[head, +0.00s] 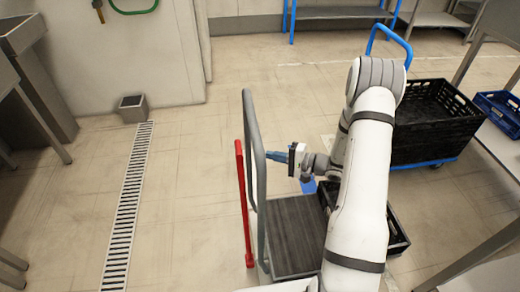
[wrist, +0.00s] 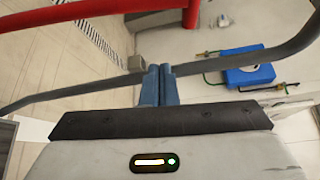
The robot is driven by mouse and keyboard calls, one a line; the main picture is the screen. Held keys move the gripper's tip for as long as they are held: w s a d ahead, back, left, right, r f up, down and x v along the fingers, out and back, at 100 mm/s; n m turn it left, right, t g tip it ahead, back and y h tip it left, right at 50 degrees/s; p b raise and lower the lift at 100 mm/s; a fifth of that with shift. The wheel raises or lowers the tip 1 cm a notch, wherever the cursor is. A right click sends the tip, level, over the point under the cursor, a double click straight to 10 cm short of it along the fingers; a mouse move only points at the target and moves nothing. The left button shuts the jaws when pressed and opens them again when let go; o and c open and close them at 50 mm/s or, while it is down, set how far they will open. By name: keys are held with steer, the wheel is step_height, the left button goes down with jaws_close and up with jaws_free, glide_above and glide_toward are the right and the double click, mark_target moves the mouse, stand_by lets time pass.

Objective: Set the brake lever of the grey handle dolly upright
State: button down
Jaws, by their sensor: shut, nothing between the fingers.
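The grey handle dolly has a dark ribbed deck (head: 296,240) and a tall grey handle (head: 249,110) at its left end. A red lever (head: 243,205) stands nearly upright just left of the handle, with its top below the handle's top. My gripper (head: 272,157) is shut and empty, its blue fingers pointing left close to the handle. In the wrist view the fingertips (wrist: 158,72) overlap the grey handle bar (wrist: 95,88); I cannot tell whether they touch. Red bars (wrist: 70,14) show beyond it. My arm hides part of the deck.
A black crate (head: 398,228) sits at the deck's right side, partly hidden by my arm. Another dolly with a blue handle (head: 390,36) carries black crates (head: 430,125) behind. The floor left of the handle is open, with a drain grate (head: 128,205).

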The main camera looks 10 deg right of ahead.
steer(key=a, duration=0.8)
steer(key=shift+w+a, duration=0.3)
steer(key=shift+a, duration=0.05)
steer(key=shift+f, duration=0.1)
